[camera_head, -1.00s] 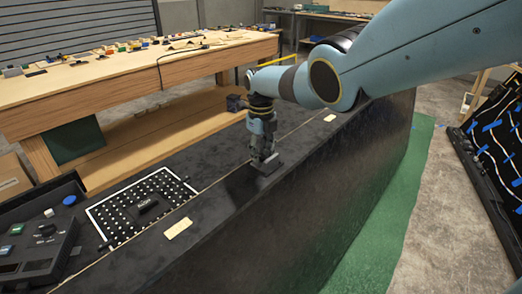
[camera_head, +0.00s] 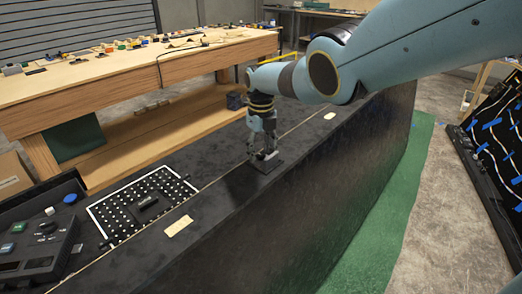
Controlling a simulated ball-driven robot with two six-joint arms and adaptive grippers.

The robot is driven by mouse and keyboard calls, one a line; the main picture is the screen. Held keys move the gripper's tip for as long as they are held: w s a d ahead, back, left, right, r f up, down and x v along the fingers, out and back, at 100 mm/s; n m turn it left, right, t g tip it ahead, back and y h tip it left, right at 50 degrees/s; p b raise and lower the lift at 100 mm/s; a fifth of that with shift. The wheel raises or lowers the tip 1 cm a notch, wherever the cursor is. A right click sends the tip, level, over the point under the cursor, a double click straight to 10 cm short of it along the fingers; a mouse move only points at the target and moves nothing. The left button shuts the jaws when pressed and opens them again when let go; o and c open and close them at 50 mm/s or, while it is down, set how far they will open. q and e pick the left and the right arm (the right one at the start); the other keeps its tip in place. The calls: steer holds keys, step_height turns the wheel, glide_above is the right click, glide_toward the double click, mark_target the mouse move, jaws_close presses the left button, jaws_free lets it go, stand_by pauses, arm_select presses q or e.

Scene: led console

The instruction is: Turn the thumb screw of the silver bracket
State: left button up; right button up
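My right gripper (camera_head: 263,153) points down at the top of the long black console (camera_head: 232,190), over a small dark plate (camera_head: 268,164) on its ledge. Its fingers show small and side by side; I cannot tell whether they are open or shut on anything. The silver bracket and its thumb screw cannot be made out; they may be hidden at the fingertips. My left gripper is not in view.
A white-framed dotted panel (camera_head: 121,218) and a control box (camera_head: 38,246) with buttons lie at left. Cream labels (camera_head: 179,226) sit on the ledge. A wooden bench (camera_head: 130,72) with small parts stands behind. A cabled board (camera_head: 497,140) stands at right.

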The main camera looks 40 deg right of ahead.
mark_target(261, 154)
step_height(261, 154, up, 8)
steer(key=shift+f, duration=0.25)
stand_by(0.5)
